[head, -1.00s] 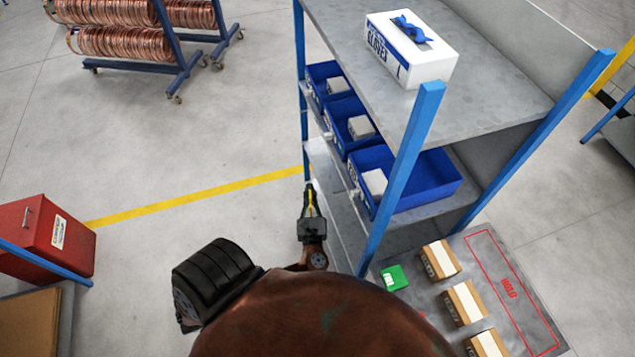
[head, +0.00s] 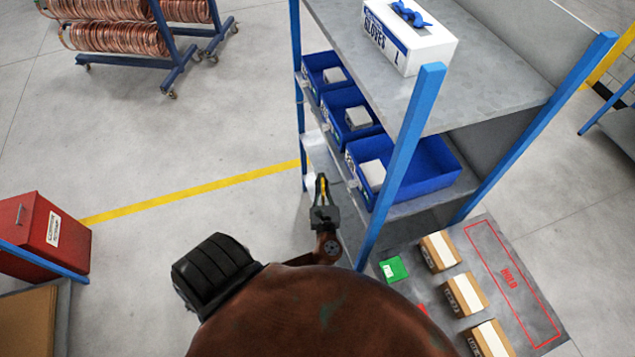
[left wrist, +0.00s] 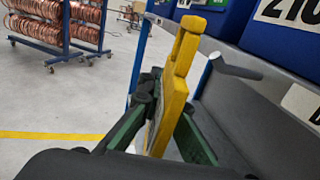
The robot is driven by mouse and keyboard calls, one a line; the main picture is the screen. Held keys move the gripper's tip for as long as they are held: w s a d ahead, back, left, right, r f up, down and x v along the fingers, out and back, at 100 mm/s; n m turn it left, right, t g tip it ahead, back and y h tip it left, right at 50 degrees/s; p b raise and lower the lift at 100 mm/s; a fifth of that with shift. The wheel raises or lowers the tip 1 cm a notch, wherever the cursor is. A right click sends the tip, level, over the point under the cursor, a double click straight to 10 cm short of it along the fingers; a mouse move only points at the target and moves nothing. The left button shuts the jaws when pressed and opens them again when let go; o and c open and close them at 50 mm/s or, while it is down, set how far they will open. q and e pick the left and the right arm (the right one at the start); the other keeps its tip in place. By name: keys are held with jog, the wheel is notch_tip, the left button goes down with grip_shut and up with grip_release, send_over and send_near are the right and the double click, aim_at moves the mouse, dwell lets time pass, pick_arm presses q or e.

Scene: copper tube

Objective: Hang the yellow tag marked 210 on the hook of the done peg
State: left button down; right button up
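The yellow tag (left wrist: 172,90) stands nearly edge-on in the left wrist view, its narrower end up; its number face is not readable. My left gripper (left wrist: 165,120) is shut on it, with dark green fingers on both sides. In the head view my left gripper (head: 323,195) is beside the shelf's front edge, with a thin yellow strip of the tag between its fingers. A dark grey peg (left wrist: 238,70) sticks out from the shelf edge, right of the tag and apart from it. A white label partly showing a "D" (left wrist: 303,103) is below it. My right gripper is not in view.
A blue bin with a white "210" label (left wrist: 290,10) is above the peg. The shelf's blue front post (head: 402,165) stands right of my left gripper. Blue bins (head: 425,170) line the middle shelf. Boxes (head: 463,293) lie on a grey surface marked HOLD. Open floor is at left.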

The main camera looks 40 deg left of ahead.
pick_arm(q)
jog(key=w, duration=0.1)
jog(key=w+d+b, duration=0.1)
jog(key=w+d+f, duration=0.1)
jog(key=w, duration=0.1)
jog(key=shift+b, duration=0.3)
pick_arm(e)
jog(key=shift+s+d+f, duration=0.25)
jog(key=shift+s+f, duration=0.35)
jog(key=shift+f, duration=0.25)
pick_arm(q)
jog(key=shift+f, duration=0.1)
jog(key=c, duration=2.6)
grip_release()
jog(key=shift+c, duration=0.2)
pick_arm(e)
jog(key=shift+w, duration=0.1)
pick_arm(q)
jog(key=o, duration=0.6)
jog(key=shift+c, duration=0.2)
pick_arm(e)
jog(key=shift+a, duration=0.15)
pick_arm(q)
jog(key=shift+d, duration=0.1)
